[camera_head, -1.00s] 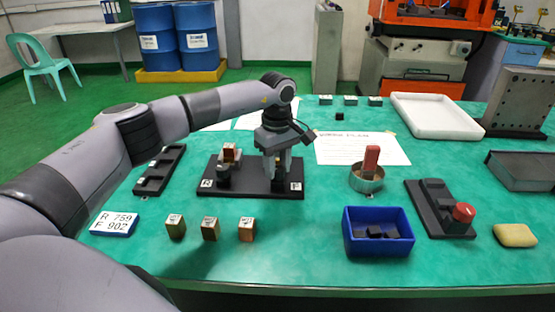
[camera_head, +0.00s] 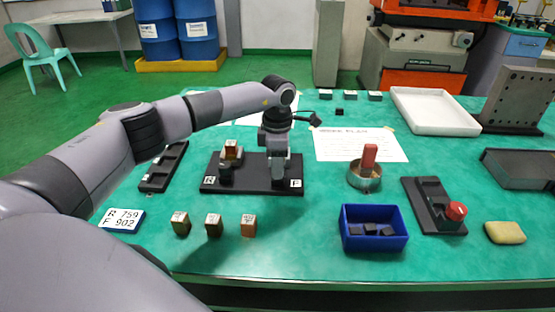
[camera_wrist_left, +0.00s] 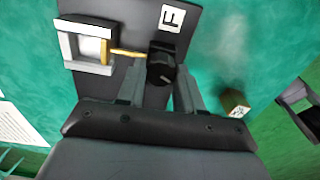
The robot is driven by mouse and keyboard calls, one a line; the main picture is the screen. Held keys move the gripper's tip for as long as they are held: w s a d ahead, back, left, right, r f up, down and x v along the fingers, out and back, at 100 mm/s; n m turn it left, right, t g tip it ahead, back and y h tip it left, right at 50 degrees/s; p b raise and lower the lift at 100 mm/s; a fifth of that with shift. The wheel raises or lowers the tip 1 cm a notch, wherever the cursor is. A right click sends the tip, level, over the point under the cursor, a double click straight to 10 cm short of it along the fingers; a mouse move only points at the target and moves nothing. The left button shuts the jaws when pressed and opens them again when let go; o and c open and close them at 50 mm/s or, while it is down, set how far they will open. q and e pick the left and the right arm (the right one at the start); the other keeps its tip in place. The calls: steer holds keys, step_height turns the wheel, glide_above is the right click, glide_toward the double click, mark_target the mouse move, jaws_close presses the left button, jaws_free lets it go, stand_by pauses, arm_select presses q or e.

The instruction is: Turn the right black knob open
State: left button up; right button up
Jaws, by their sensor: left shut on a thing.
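A black board (camera_head: 250,184) lies on the green table, with an R label at its left and an F label (camera_head: 295,183) at its right. The right black knob (camera_wrist_left: 160,68) stands beside the F label in the left wrist view. My left gripper (camera_head: 279,178) points down over it, shut with a finger on each side of the knob. In the head view the gripper hides most of that knob. The left black knob (camera_head: 225,174) stands near the R label. My right gripper is not in view.
A copper-coloured block in a holder (camera_head: 231,151) stands behind the left knob. A pale metal holder with a brass-coloured pin (camera_wrist_left: 126,53) sits close to the gripped knob. Several small blocks (camera_head: 214,226) stand in front of the board. A blue bin (camera_head: 374,244) is to the right.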

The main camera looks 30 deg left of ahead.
arm_select(q)
steer(key=n+p, duration=0.1)
steer(key=n, duration=0.3)
steer(key=shift+n, duration=0.4)
stand_by(0.4)
steer(key=o, duration=1)
steer(key=shift+o, duration=0.2)
step_height(320, 180, up, 7)
steer(key=shift+r, duration=0.15)
